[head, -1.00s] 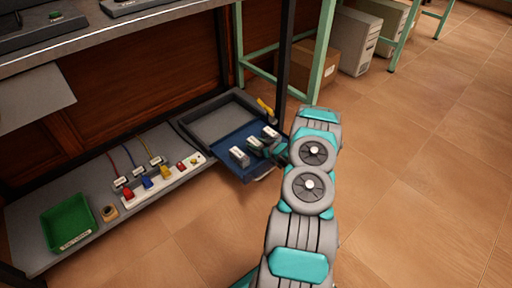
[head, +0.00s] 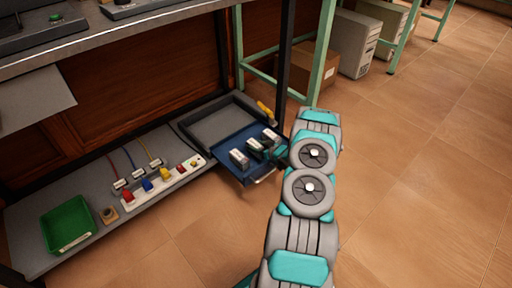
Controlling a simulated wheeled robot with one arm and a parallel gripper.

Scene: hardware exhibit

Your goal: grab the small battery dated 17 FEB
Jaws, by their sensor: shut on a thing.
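Several small pale-topped batteries are in the blue part of a pulled-out drawer (head: 230,178) under the bench. The left battery (head: 239,160) and the far right battery (head: 270,137) stand apart from my gripper. My gripper (head: 262,150), teal and dark, reaches in from the right and is shut on the middle battery (head: 254,146). Whether this battery is clear of the drawer floor I cannot tell. The date labels are too small to read. My arm hides the area right of the drawer.
A low shelf left of the drawer holds a white power strip (head: 165,187) with coloured plugs, a tape roll (head: 108,215) and a green tray (head: 67,226). A dark bench leg (head: 285,70) and a green frame (head: 322,55) stand behind my gripper. Floor at right is clear.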

